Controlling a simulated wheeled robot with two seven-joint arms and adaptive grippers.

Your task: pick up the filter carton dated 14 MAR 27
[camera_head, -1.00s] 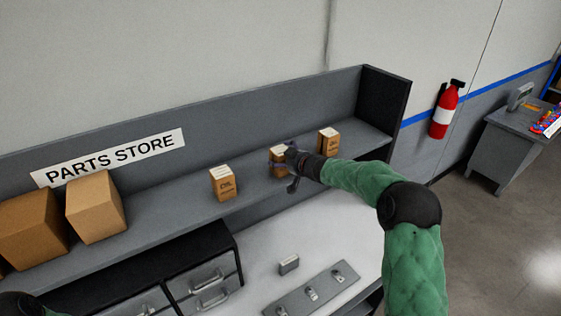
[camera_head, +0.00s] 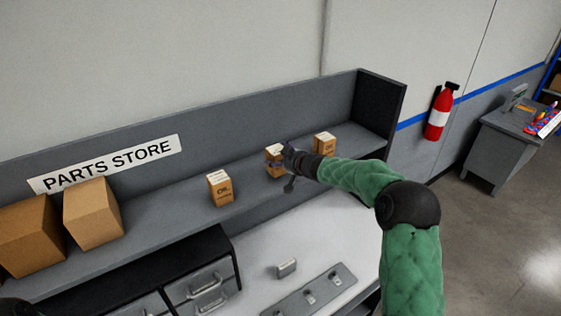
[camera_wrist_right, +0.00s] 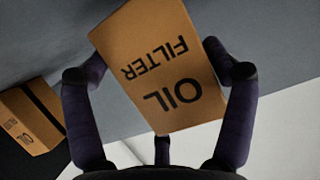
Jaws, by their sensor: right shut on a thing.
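Three small brown cartons with pale tops stand in a row along the grey shelf: a left one (camera_head: 220,189), a middle one (camera_head: 273,153) and a right one (camera_head: 325,144). My right gripper (camera_head: 283,163) is shut on the middle carton. In the right wrist view, that carton reads OIL FILTER upside down (camera_wrist_right: 160,65), with the fingers (camera_wrist_right: 160,75) on both its sides. I cannot tell whether it is clear of the shelf. No date is readable on any carton. My left gripper is not in view.
Two larger brown boxes (camera_head: 92,214) stand at the shelf's left end below the PARTS STORE sign (camera_head: 110,163). The shelf's dark end wall (camera_head: 378,108) is at the right. Another carton (camera_wrist_right: 30,120) shows at the wrist view's left. A white worktop (camera_head: 330,230) lies below.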

